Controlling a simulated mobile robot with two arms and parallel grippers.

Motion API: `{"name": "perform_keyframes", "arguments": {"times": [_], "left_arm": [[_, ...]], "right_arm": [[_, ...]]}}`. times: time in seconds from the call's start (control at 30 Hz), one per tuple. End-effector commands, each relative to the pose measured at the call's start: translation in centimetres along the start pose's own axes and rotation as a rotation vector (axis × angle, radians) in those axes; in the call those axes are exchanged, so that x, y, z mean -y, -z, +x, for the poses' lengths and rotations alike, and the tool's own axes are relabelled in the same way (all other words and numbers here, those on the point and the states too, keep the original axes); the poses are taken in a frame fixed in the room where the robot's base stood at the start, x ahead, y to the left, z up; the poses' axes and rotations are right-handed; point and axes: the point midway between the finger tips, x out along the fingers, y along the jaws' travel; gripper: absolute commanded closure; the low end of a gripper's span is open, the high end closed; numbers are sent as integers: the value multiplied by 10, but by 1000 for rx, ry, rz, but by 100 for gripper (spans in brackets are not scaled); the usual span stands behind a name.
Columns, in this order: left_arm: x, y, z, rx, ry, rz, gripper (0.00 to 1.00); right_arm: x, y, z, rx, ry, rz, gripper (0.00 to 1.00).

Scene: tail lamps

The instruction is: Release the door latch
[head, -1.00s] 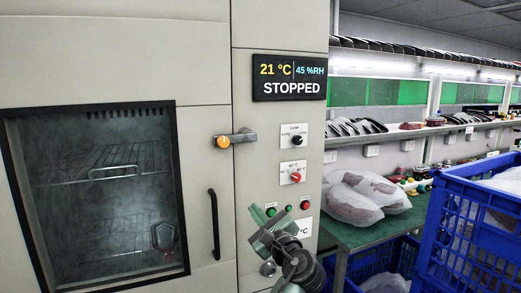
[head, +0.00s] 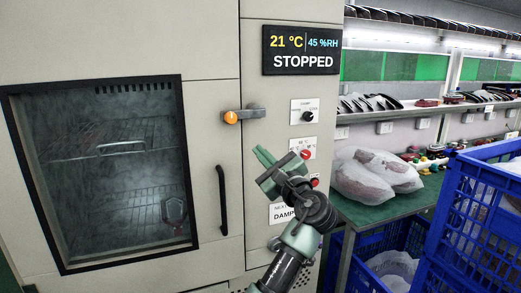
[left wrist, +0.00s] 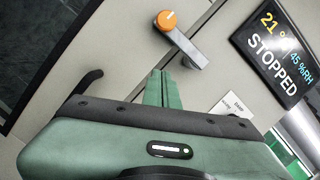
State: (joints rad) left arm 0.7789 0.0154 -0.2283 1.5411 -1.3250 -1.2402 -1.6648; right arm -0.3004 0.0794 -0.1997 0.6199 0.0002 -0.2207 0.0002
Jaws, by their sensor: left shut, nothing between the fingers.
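The door latch (head: 245,115) is a grey lever with an orange knob at its left end, lying about level on the cabinet front beside the door seam. It also shows in the left wrist view (left wrist: 182,40), above the fingers. The chamber door (head: 212,100) looks shut, with a dark window and a black vertical handle (head: 222,200). My left gripper (head: 260,153) is shut and empty, below and slightly right of the latch in the head view, apart from it. Its green fingers (left wrist: 157,88) also show together in the left wrist view. My right gripper is in neither view.
A display reading STOPPED (head: 301,50) is right of the latch. Knobs and buttons sit on the panel below it, partly hidden by my left arm. A green table (head: 375,212) with bagged parts (head: 375,175) and blue crates (head: 455,215) stand at right.

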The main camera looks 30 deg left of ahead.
Motion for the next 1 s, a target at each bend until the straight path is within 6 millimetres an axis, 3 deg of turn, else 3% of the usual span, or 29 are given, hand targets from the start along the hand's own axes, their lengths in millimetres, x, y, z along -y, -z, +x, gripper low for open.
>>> {"name": "perform_keyframes", "arguments": {"times": [0.1, 0.33, 0.4, 0.6, 1.0], "left_arm": [[2, -4, 28, 3, -2, 2, 100], [2, -6, 74, 1, -2, -1, 100], [2, -20, 74, 1, -1, -4, 100], [1, -37, 78, 0, 0, -1, 100], [0, -39, 79, 0, 0, 0, 100]], "right_arm": [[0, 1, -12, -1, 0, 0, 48], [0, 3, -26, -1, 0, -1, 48], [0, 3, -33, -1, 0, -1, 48], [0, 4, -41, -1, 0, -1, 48], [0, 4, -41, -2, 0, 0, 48]]}}
